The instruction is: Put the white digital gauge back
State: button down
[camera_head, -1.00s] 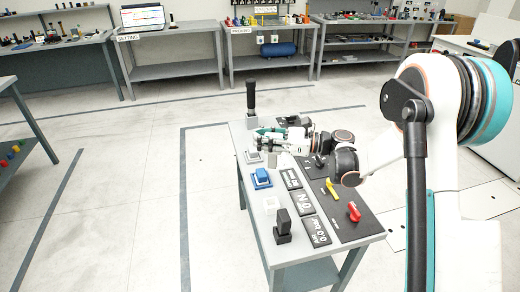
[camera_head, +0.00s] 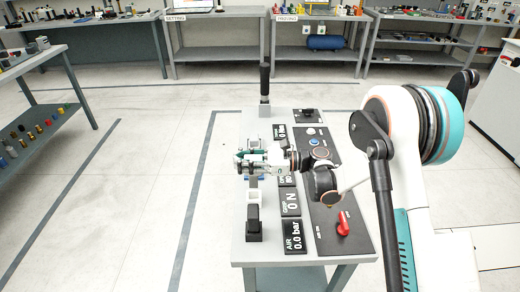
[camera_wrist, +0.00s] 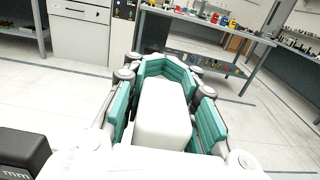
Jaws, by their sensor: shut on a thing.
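My gripper (camera_head: 245,160) is over the left part of the grey workbench (camera_head: 242,232). In the wrist view, its teal fingers (camera_wrist: 165,70) are closed around a smooth white block (camera_wrist: 162,115), which appears to be the white digital gauge. Its display face does not show. In the head view the gripper mostly hides the block. A blue item (camera_head: 247,178) shows just under the gripper. A white square holder (camera_head: 253,197) lies in front of the gripper, beside a black block (camera_head: 254,225) standing nearer the front.
A tall black handle (camera_head: 264,82) stands at the bench's far end. Black display plates (camera_head: 291,203) and a panel with a red knob (camera_head: 343,224) lie to the right. A dark "mm" display (camera_wrist: 18,165) shows at the wrist view's lower left. Floor left of the bench is clear.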

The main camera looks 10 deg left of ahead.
notch_tip(320, 180, down, 7)
jog(key=b, duration=0.3)
jog(key=shift+s+f, duration=0.15)
jog(key=shift+f, duration=0.05)
dwell(0.3)
jog(key=shift+f, duration=0.55)
dwell(0.4)
jog(key=c, duration=1.2)
grip_release()
